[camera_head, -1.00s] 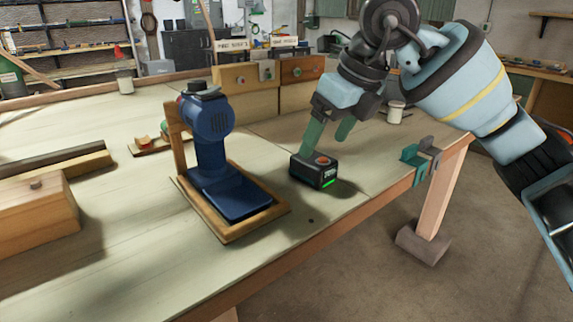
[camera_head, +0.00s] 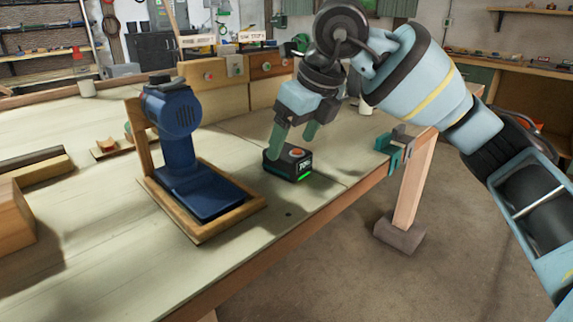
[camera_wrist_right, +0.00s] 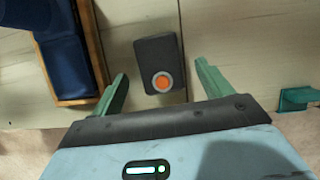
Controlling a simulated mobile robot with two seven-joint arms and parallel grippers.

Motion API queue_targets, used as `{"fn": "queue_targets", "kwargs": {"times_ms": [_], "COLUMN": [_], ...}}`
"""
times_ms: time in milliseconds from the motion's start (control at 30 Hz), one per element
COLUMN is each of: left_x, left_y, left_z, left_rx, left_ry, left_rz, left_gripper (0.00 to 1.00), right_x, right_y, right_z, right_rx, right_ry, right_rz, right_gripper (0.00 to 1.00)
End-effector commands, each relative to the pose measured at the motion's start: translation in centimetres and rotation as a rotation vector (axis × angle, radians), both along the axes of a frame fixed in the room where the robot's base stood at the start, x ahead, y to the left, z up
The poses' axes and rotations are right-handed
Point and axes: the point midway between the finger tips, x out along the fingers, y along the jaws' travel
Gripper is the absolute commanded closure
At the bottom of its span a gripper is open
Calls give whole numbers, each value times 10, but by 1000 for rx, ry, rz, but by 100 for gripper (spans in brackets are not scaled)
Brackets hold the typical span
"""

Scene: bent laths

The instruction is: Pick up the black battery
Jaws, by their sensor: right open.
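The black battery (camera_head: 288,164) stands on the workbench, a dark block with an orange button on top and a lit green strip on its front. In the right wrist view the battery (camera_wrist_right: 158,62) lies ahead of and between the fingers, its near end just reaching the gap. My right gripper (camera_head: 293,140) is open, with green fingers pointing down just above and behind the battery. In the wrist view the open gripper (camera_wrist_right: 162,82) has clear space on both sides of the battery. My left gripper is not in view.
A blue tool (camera_head: 178,130) stands in a wooden frame (camera_head: 232,217) left of the battery. A green clamp (camera_head: 393,147) sits on the bench's right edge. Wooden drawers (camera_head: 208,76) stand behind. Bare bench top (camera_head: 130,235) lies at the front left.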

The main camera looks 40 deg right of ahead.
Motion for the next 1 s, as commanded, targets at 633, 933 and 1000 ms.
{"fn": "queue_targets", "kwargs": {"times_ms": [633, 933, 1000], "left_x": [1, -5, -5], "left_y": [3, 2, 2], "left_z": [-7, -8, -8], "left_rx": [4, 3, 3], "left_ry": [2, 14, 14], "left_rz": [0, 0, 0], "left_gripper": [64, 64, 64], "right_x": [10, 10, 10], "right_y": [2, 2, 2], "right_z": [-24, -24, -23], "right_rx": [1, 1, 2], "right_ry": [0, 0, -2], "right_rz": [-1, -1, -1], "right_gripper": [43, 81, 81]}}
